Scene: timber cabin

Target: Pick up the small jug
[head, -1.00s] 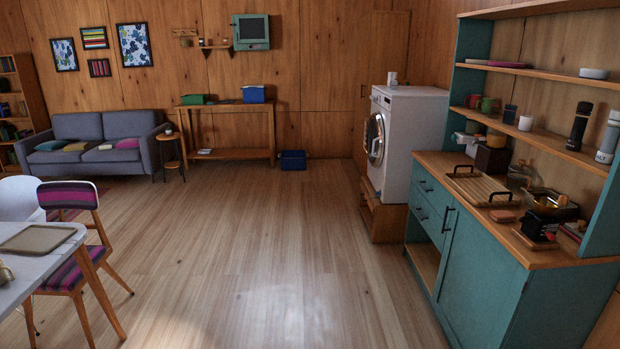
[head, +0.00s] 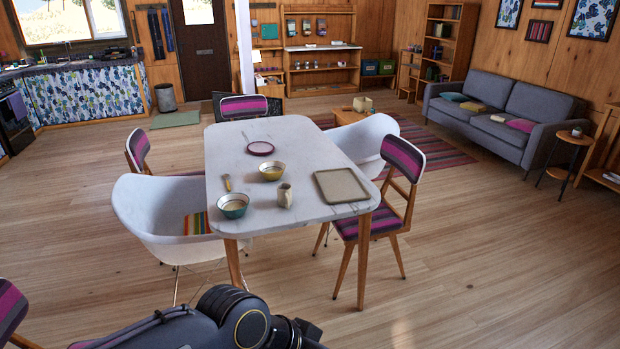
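The small jug (head: 285,195) is beige and stands upright on the white marble-topped table (head: 295,145), near the table's front edge. It sits between a teal bowl (head: 233,205) on its left and a beige tray (head: 341,186) on its right. A yellow bowl (head: 271,172) is just behind it. Part of my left arm shows at the bottom of the view, well short of the table. Neither gripper's fingers are visible.
White shell chairs and striped chairs surround the table, including a white chair (head: 165,215) at its left and a striped chair (head: 385,205) at its right. Open wooden floor (head: 480,270) lies to the right, before a grey sofa (head: 500,115).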

